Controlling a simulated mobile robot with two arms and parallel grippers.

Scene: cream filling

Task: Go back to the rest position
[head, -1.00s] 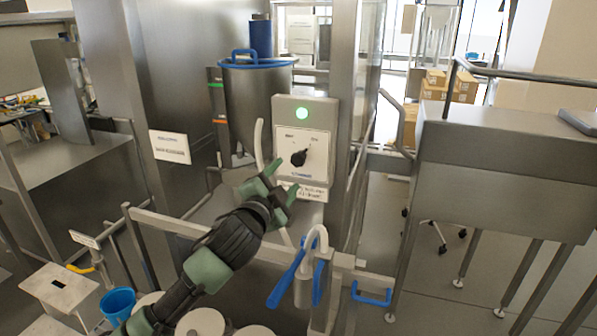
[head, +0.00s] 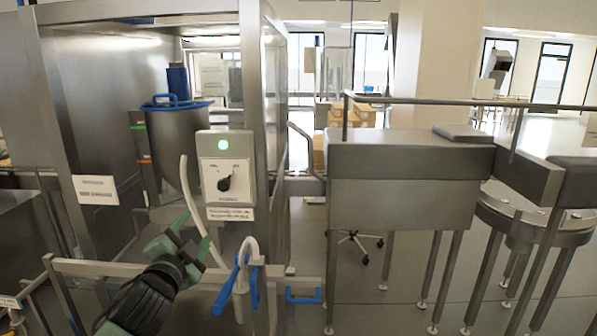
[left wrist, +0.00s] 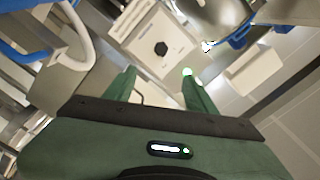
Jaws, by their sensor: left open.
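My left gripper (head: 193,231) comes in from the lower left in the head view. Its two green fingers are apart with nothing between them, also in the left wrist view (left wrist: 158,82). It is below and a little left of the control box (head: 222,165), apart from it. The box has a lit green light (head: 222,145) and a black rotary knob (head: 224,183). The box face also shows beyond the fingers in the left wrist view (left wrist: 160,50). My right gripper is in neither view.
A steel tank with a blue-rimmed lid (head: 176,106) stands behind the box. A nozzle with blue handles (head: 240,283) hangs close right of my gripper, by a steel rail (head: 110,269). A steel machine (head: 403,180) stands to the right.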

